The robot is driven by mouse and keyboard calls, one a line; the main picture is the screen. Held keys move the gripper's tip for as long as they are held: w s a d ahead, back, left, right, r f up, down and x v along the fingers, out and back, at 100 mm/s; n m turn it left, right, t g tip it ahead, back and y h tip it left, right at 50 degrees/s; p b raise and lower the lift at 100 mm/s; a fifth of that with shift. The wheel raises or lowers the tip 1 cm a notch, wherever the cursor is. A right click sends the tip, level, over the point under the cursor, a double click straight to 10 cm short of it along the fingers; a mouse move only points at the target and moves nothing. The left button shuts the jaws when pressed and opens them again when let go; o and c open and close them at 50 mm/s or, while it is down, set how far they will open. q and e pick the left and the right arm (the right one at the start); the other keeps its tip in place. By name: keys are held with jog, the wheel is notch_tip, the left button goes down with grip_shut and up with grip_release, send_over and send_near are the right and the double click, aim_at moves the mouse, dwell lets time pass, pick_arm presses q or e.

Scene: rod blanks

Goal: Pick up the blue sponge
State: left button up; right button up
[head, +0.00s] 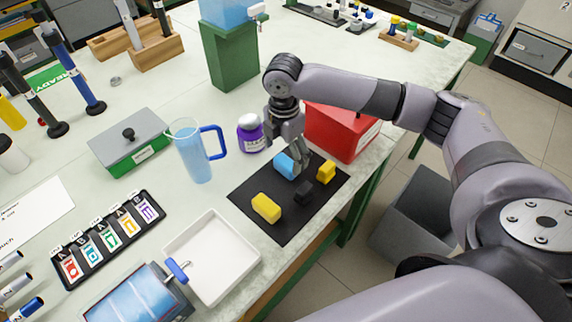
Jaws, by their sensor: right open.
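The blue sponge (284,167) lies on a black mat (278,222) near the table's right edge. My right gripper (297,165) reaches down from above at the sponge's right side, with its fingers open. One finger is close beside the sponge; I cannot tell whether it touches. The gripper covers part of the sponge's right end. My left gripper is not in view.
A red box (338,131), purple jar (251,133) and blue jug (192,152) stand close behind. A white tray (211,296) lies in front.

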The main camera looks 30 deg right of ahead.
aim_at(284, 163)
jog(key=f, duration=0.5)
jog(key=shift+w+d+f+p, duration=0.15)
jog(key=shift+w+p, duration=0.1)
jog(key=shift+p, duration=0.1)
jog(key=c, duration=1)
notch_tip(284, 163, up, 20)
jog(key=shift+r+b, duration=0.1)
jog(key=shift+b, duration=0.3)
